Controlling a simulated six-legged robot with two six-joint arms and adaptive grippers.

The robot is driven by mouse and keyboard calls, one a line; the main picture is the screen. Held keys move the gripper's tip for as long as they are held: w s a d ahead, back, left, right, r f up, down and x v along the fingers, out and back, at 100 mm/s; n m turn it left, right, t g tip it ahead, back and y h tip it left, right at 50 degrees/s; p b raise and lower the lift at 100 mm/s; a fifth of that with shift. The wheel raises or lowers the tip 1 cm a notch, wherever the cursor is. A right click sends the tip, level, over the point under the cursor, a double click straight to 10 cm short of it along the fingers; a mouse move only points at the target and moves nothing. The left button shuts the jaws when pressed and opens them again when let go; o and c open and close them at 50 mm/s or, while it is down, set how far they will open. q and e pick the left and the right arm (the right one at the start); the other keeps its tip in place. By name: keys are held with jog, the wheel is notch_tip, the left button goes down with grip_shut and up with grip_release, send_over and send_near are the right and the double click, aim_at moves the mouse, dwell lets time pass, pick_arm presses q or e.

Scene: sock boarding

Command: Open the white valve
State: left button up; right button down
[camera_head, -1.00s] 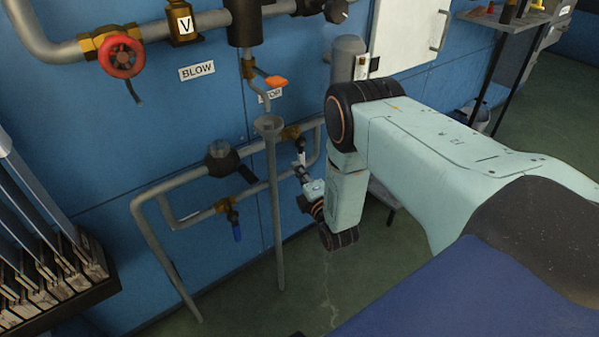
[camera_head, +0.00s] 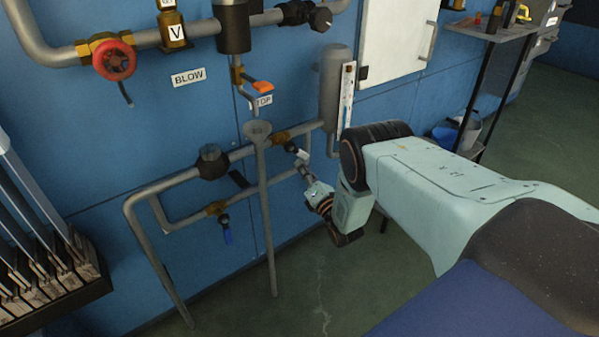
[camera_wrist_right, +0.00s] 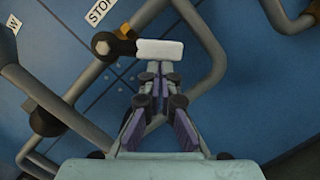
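The white valve handle (camera_wrist_right: 160,50) is a short white bar in the right wrist view. It sits on a dark valve body (camera_wrist_right: 108,45) on a grey pipe. In the head view it is small (camera_head: 302,154), beside a brass fitting on the lower pipework. My right gripper (camera_wrist_right: 160,68) points at the handle's near edge, with its fingertips close together and the bar just past them. Whether the tips touch the bar is unclear. In the head view my right gripper (camera_head: 306,170) is just below the handle. My left gripper is not in view.
A blue-handled valve (camera_head: 227,236) and a black valve (camera_head: 212,161) are left of my right gripper. A grey funnel pipe (camera_head: 263,205) stands close by. Above are an orange handle (camera_head: 263,86) and a red wheel (camera_head: 114,60). Clear floor lies below.

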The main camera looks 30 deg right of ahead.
jog(key=shift+n, duration=0.8)
jog(key=shift+w+d+r+p, duration=0.2)
jog(key=shift+d+r+p, duration=1.5)
jog(key=shift+d, duration=0.3)
jog(key=shift+d+r, duration=0.1)
jog(key=shift+r, duration=0.1)
jog(key=shift+w, duration=0.1)
jog(key=s+f, duration=0.6)
jog(key=s, duration=0.4)
jog(key=shift+d+f+b, duration=0.3)
jog(key=shift+f+b, duration=0.05)
jog(key=shift+f, duration=0.05)
